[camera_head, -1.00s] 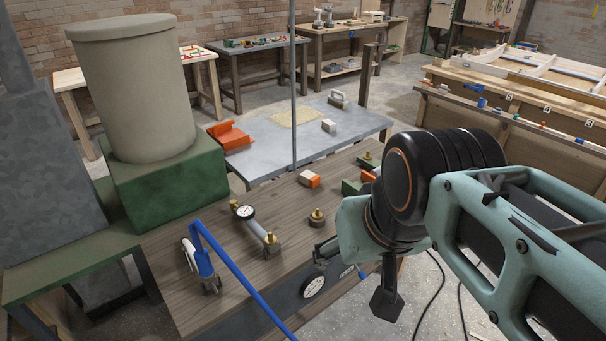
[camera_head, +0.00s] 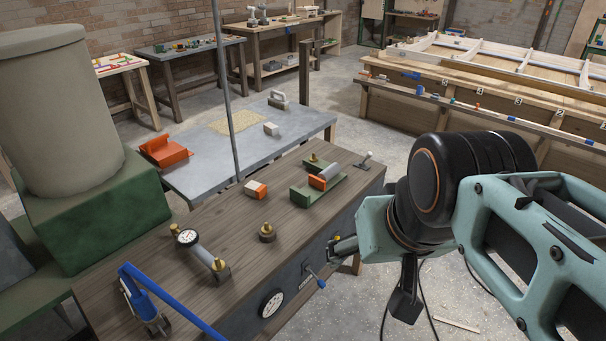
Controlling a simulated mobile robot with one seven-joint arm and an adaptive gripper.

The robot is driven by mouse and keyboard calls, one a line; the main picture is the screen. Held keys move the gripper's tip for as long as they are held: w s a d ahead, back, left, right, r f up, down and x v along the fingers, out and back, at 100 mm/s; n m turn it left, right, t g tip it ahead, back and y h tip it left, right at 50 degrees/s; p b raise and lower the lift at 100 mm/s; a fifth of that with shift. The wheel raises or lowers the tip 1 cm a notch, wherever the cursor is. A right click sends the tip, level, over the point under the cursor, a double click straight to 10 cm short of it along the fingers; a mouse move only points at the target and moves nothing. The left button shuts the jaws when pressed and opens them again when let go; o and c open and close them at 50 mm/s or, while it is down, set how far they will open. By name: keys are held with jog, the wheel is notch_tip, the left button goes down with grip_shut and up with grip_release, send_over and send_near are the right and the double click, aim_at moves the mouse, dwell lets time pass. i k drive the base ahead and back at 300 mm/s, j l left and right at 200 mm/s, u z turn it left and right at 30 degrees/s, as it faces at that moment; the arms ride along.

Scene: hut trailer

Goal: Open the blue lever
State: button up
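A small lever with a blue tip (camera_head: 321,284) sticks out from the grey front panel of the wooden workbench (camera_head: 205,275), right of a round white gauge (camera_head: 271,303). A larger blue bar (camera_head: 165,297) belongs to a hand-pump-like device on the bench top at lower left.
On the bench stand a gauge with a pipe (camera_head: 188,237), a brass fitting (camera_head: 267,232), an orange-white block (camera_head: 255,189) and a green vise-like piece (camera_head: 318,188). A thin grey pole (camera_head: 228,100) rises behind. Cables hang below my wrist. Floor to the right is open.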

aim_at(321, 283)
jog(key=l+u, duration=0.5)
jog(key=l, duration=0.3)
jog(key=i+j, duration=0.2)
jog(key=i+l, duration=0.15)
jog(key=j+u, duration=0.2)
